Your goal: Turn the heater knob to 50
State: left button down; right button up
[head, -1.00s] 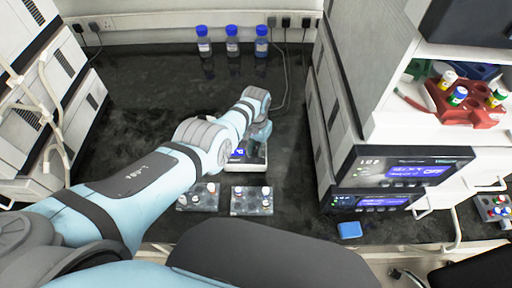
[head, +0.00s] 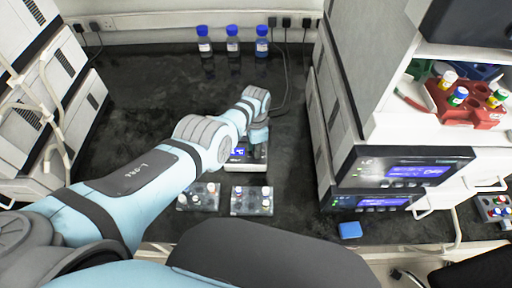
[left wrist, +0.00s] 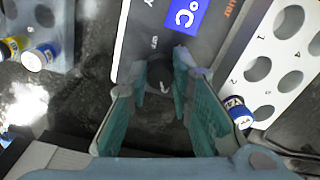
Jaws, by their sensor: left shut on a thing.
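The heater (head: 240,166) is a pale box with a blue display, on the dark bench at the middle of the head view. My left gripper (head: 258,138) is over its right part and hides some of it. In the left wrist view the heater (left wrist: 128,62) has a blue display with "°C"; its number is out of frame. The dark round knob (left wrist: 158,74) sits between the two teal fingers of my left gripper (left wrist: 160,84), which is shut on it. A pale mark shows on the knob; its setting cannot be read. My right gripper is not in view.
Two vial racks (head: 198,197) (head: 251,201) lie just in front of the heater. In the wrist view a white rack (left wrist: 283,58) is close to the right finger. Blue-capped bottles (head: 232,46) stand at the back. Instrument stacks (head: 345,140) flank the bench; its back left is clear.

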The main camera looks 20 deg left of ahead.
pick_arm(q)
jog(key=shift+s+f+m, duration=0.1)
jog(key=shift+m, duration=0.2)
jog(key=c, duration=1.4)
grip_release()
jog(key=shift+c, duration=0.2)
jog(key=shift+w+r, duration=0.2)
jog(key=shift+r, duration=0.15)
notch_tip(320, 180, up, 11)
jog(key=shift+s+r, duration=0.15)
jog(key=shift+r, duration=0.05)
jog(key=shift+a, duration=0.1)
